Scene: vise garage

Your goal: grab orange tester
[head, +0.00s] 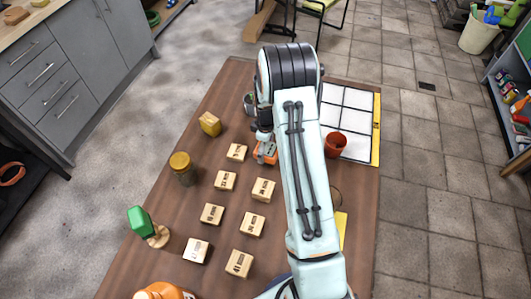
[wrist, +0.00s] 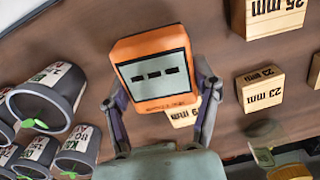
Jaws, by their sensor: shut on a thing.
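The orange tester (wrist: 150,48) is a boxy orange device with a grey face carrying three dark slots. In the wrist view it sits between the two fingers of my gripper (wrist: 160,98), with one finger on each side. My gripper is shut on it. In the head view a small part of the orange tester (head: 265,155) shows beside my arm, under my gripper (head: 263,138) at the middle of the brown table. My arm hides much of it there. I cannot tell whether it touches the table.
Several labelled wooden blocks (head: 263,190) stand left of my arm. A jar with a yellow lid (head: 181,167) and a green-topped item (head: 143,222) stand farther left. A red cup (head: 334,144) and white gridded tray (head: 350,115) are right. Dark pots (wrist: 48,95) show in the wrist view.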

